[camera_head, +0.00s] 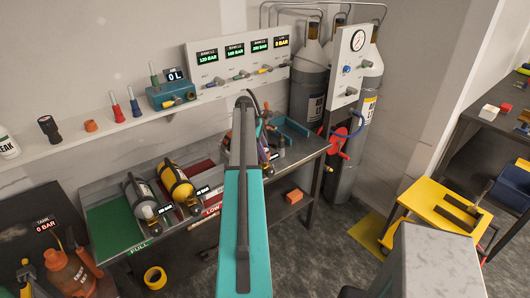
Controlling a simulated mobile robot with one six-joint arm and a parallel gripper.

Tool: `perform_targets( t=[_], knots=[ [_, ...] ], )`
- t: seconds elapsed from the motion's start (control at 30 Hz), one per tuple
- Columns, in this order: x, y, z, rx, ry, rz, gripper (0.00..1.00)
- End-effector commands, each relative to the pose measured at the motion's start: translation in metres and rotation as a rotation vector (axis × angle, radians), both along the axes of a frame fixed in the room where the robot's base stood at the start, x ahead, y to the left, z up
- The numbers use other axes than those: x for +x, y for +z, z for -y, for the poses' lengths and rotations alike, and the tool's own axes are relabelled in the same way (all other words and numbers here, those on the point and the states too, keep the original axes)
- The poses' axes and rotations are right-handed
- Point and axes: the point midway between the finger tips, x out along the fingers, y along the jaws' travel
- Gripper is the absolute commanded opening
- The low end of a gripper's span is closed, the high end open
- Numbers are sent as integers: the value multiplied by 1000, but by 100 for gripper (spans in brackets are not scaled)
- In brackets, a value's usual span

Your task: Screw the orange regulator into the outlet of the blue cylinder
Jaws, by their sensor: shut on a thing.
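My arm reaches up the middle of the view, and my gripper is hidden behind its links, so what it holds does not show. Part of a dark bluish cylinder (263,148) shows just right of my arm, over the bench, with a small display beside it. Its outlet cannot be made out. A small orange piece (91,126) stands on the wall shelf; I cannot tell whether it is the regulator.
A dark cylinder (138,190) and a yellow cylinder (176,181) lie on the bench (180,241). A teal tray (291,130) is at its right end. Tall gas cylinders (310,88) stand behind. A yellow cart (437,207) is at right. An orange block (294,196) lies below the bench top.

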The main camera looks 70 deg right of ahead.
Motion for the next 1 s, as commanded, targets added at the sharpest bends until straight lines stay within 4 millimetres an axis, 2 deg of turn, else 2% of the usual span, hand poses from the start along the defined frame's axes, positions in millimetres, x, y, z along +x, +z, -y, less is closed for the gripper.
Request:
perform_targets(
  t=[0.23,0.27,0.37,0.77,1.0],
  knots=[
    [3,1,1,-4,-2,5,12],
    [2,1,1,-4,-2,5,44],
    [2,1,1,-3,-3,4,61],
    [2,1,1,-1,-2,2,61],
    [7,15,0,-3,-3,3,61]
  ],
)
